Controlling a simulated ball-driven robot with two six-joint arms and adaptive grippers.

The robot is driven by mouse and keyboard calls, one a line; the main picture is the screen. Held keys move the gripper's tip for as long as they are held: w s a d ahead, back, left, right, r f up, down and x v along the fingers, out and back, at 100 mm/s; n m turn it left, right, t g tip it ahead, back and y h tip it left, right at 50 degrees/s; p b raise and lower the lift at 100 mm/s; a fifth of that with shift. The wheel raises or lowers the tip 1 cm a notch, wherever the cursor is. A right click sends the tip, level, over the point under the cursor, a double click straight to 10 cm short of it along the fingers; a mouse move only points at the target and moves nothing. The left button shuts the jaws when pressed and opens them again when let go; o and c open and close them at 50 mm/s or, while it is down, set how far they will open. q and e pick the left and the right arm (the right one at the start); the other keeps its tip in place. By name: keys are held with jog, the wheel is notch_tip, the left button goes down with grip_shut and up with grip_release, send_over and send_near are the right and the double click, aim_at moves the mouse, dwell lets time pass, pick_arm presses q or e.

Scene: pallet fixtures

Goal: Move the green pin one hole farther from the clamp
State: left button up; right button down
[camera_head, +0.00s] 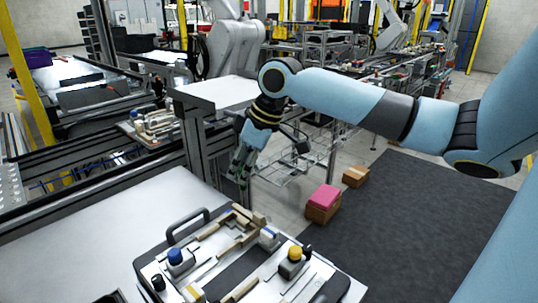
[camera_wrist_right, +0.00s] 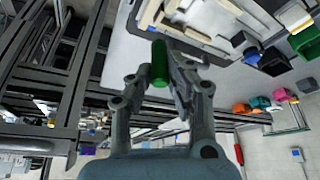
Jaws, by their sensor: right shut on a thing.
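My right gripper (camera_head: 240,172) hangs over the far edge of the white table in the head view, beyond the pallet. In the right wrist view its two fingers (camera_wrist_right: 158,82) are shut on the green pin (camera_wrist_right: 159,62), a plain green cylinder. The pin is held clear of the pallet fixture (camera_wrist_right: 205,18), whose tan blocks show at the top. In the head view the pallet (camera_head: 325,283) carries tan blocks, a blue-topped part (camera_head: 176,258) and a yellow-topped part (camera_head: 294,256). I cannot make out the clamp or the holes clearly. My left gripper is not in view.
The white table (camera_head: 90,235) is clear left of the pallet. A black handle (camera_head: 187,222) stands up at the pallet's far left edge. A metal frame post (camera_head: 200,150) rises beside my right gripper. Boxes with a pink top (camera_head: 324,197) sit on the floor beyond.

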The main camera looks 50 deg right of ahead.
jog(key=w+a, duration=0.2)
jog(key=n+b, duration=0.1)
jog(key=b, duration=0.5)
send_over(227, 215)
jog(key=s, duration=0.1)
jog(key=f, duration=0.6)
jog(key=shift+s+d+f, duration=0.15)
jog(key=shift+d, duration=0.1)
jog(key=shift+f, duration=0.45)
jog(key=shift+f, duration=0.15)
jog(key=shift+f+b, duration=0.3)
jog(key=shift+f, duration=0.45)
jog(key=shift+f, duration=0.15)
